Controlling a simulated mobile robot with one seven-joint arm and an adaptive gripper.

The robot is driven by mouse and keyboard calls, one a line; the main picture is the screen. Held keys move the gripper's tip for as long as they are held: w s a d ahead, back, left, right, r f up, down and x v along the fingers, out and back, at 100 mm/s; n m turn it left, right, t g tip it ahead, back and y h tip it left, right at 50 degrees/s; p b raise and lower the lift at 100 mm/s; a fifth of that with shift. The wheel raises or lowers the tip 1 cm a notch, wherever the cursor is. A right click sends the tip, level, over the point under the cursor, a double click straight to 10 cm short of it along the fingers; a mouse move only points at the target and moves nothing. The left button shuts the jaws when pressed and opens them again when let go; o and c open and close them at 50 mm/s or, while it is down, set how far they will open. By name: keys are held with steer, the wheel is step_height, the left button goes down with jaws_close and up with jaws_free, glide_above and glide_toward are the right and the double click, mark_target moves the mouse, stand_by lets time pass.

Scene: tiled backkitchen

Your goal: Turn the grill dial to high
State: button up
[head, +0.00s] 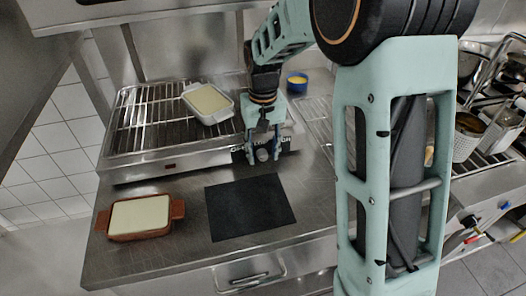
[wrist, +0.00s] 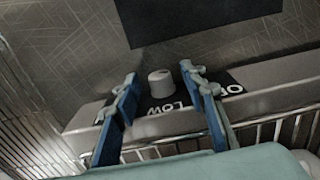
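The grill (head: 150,130) is a steel unit with a wire rack on the counter. Its dial (wrist: 161,82) is a grey knob on a black panel at the front right of the grill, and the head view shows it too (head: 262,155). Lettering reading "LOW" and part of "OFF" shows beside it in the wrist view; a "high" mark is not readable. My gripper (wrist: 158,85) is open, with one blue finger on each side of the dial and a visible gap on both sides. In the head view my gripper (head: 263,150) points down at the dial.
A white dish (head: 208,103) stands on the grill rack. A brown dish (head: 140,217) with pale contents and a black mat (head: 250,207) lie on the counter in front. A small blue bowl (head: 297,82) stands behind my gripper. Utensils and containers crowd the right side.

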steer(key=shift+c, duration=0.2)
jaws_close()
steer(key=shift+d, duration=0.1)
steer(key=shift+w+d+y, duration=0.1)
steer(key=shift+d+y, duration=0.05)
steer(key=shift+y, duration=0.55)
steer(key=shift+d+f+g+y, duration=0.15)
steer(key=shift+g+y, duration=0.25)
steer(key=shift+y, duration=0.8)
steer(key=shift+w+d+f+g+y+b, duration=0.15)
steer(key=shift+y+b, duration=0.1)
steer(key=shift+y, duration=0.55)
steer(key=shift+s+d+r+g+y+b, duration=0.1)
steer(key=shift+y+b, duration=0.2)
steer(key=shift+y, duration=0.5)
steer(key=shift+w+d+f+g+y+b, duration=0.15)
steer(key=shift+y+b, duration=0.1)
steer(key=shift+y, duration=0.55)
steer(key=shift+s+a+r, duration=0.1)
steer(key=shift+a, duration=0.05)
